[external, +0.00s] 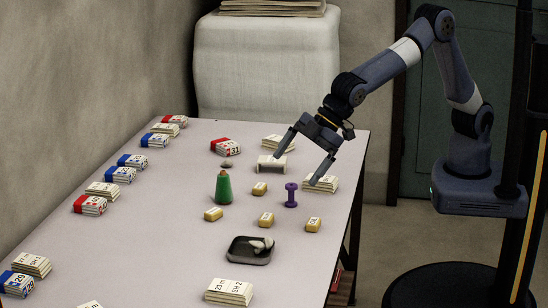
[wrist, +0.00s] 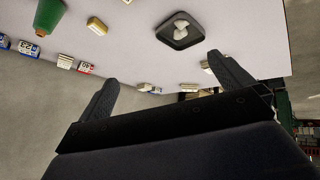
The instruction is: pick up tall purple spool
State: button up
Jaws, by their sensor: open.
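The tall purple spool (external: 291,195) stands upright on the table in the external view, right of the green cone. My gripper (external: 296,170) is open, with its two fingers spread wide. In the external view it appears above and behind the spool, and nothing shows between its fingers. In the wrist view my gripper (wrist: 168,88) is also open and empty. I cannot make out the spool in the wrist view.
A green cone (external: 223,187), several small tan blocks (external: 266,219) and a black tray (external: 240,252) with pale lumps stand near the spool. A white bench-shaped piece (external: 271,164) is behind it. Stacks of cards (external: 229,291) lie along the table (external: 160,235).

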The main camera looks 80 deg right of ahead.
jog(key=c, duration=1)
jog(key=shift+o, duration=0.2)
jog(key=m+g+h+p, duration=0.2)
jog(key=m+g+h, duration=0.15)
jog(key=m, duration=0.55)
send_near(292, 185)
jog(key=a+f, duration=0.1)
jog(key=f, duration=0.1)
jog(key=shift+m, duration=0.5)
jog(key=x, duration=0.4)
jog(key=shift+d+f, duration=0.15)
jog(key=shift+f, duration=0.05)
jog(key=shift+t, duration=0.25)
jog(key=shift+d+x, duration=0.1)
jog(key=shift+x, duration=1.45)
jog(key=shift+d+x, duration=0.15)
jog(key=shift+x, duration=1.4)
